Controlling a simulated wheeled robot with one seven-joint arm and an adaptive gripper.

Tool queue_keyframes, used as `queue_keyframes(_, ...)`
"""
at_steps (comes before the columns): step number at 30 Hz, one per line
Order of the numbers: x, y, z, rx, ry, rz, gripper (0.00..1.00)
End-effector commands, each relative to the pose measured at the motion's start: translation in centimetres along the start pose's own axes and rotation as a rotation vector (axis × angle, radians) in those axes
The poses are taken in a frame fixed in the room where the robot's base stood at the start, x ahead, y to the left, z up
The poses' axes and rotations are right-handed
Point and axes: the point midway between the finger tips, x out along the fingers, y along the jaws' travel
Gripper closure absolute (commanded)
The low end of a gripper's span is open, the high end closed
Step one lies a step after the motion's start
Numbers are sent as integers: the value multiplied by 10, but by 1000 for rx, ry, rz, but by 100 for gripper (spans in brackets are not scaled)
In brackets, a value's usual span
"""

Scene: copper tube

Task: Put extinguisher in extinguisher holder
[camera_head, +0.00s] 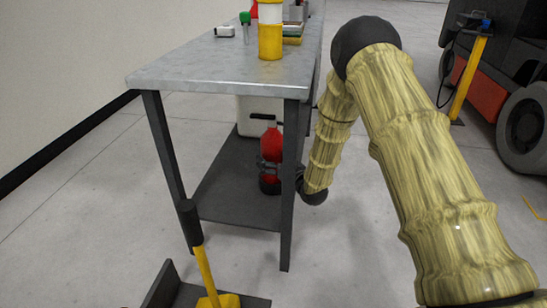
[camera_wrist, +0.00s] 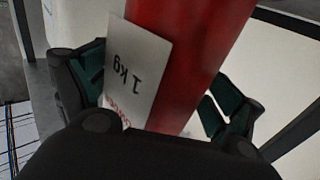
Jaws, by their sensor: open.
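A red extinguisher (camera_head: 271,143) with a black top stands upright on the lower shelf of the table, behind its front right leg. Its red body, with a white "1 kg" label, fills the middle of the wrist view (camera_wrist: 198,50). My gripper (camera_head: 268,168) reaches in from the right at the extinguisher's lower part. In the wrist view my gripper (camera_wrist: 152,98) is open, with one dark green-padded finger on each side of the red body. Contact cannot be told. I cannot make out an extinguisher holder for certain in either view.
The grey table (camera_head: 200,72) has a dark lower shelf (camera_head: 232,190) and thin legs close to my arm. A white container (camera_head: 252,112) stands behind the extinguisher. A yellow post with black grip (camera_head: 204,270) is at front left; a vehicle (camera_head: 510,95) is at right.

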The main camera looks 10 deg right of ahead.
Motion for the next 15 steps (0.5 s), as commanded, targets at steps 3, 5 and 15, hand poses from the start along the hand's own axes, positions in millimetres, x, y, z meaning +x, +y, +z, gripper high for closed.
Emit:
queue_keyframes(3,0,0,-2,0,0,0,7)
queue_keyframes(5,-4,0,-2,0,-1,1,7)
queue_keyframes(15,-56,0,-6,2,-3,1,7)
